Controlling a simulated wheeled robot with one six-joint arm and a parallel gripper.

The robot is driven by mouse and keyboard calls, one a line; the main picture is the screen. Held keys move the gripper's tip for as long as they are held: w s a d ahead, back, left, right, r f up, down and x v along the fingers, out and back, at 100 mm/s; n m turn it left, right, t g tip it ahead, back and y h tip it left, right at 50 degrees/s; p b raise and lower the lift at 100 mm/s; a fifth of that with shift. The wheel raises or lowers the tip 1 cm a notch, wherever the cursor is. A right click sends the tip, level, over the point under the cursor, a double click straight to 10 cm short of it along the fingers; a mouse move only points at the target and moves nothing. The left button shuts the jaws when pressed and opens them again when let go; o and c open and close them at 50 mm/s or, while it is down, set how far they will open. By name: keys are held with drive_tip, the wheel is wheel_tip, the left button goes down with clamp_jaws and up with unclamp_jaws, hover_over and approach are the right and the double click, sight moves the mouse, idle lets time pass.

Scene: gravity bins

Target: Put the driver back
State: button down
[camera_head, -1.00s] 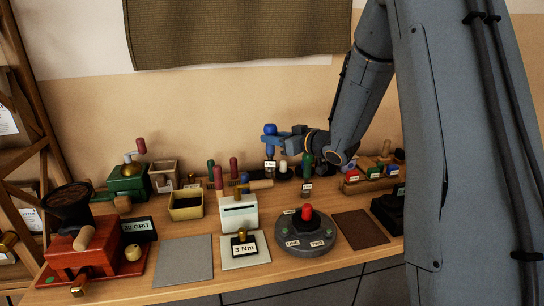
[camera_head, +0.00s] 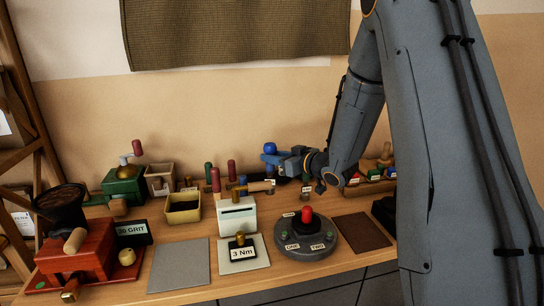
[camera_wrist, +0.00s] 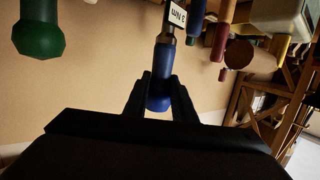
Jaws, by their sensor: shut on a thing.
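The driver (camera_head: 270,148) has a blue handle with a rounded end and is held upright above the back of the bench. My gripper (camera_head: 276,159) is shut on its handle. In the wrist view the blue handle (camera_wrist: 162,72) sits between the fingers of my gripper (camera_wrist: 160,92), and a white "3 Nm" tag (camera_wrist: 178,14) hangs near its shank. The driver's lower end is hidden in the head view. Green- (camera_head: 208,171) and red-handled tools (camera_head: 231,169) stand to its left. A "3 Nm" sign (camera_head: 242,252) lies at the front.
A white box (camera_head: 237,217) and a round grey base with a red knob (camera_head: 306,236) stand in front. A yellow bin (camera_head: 183,209), a red grinder (camera_head: 83,255) and a green one (camera_head: 124,184) are left. Grey (camera_head: 180,265) and brown mats (camera_head: 361,231) lie bare.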

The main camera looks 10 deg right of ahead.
sight(272, 173)
drive_tip(key=shift+f+b, duration=1.55)
drive_tip(key=shift+f, duration=1.65)
drive_tip(key=c, duration=1.4)
unclamp_jaws()
drive_tip(key=shift+b, duration=0.3)
drive_tip(key=b+v, duration=0.2)
drive_tip(key=v, duration=0.5)
drive_tip(key=shift+s+d, duration=0.2)
drive_tip(key=shift+s, duration=0.15)
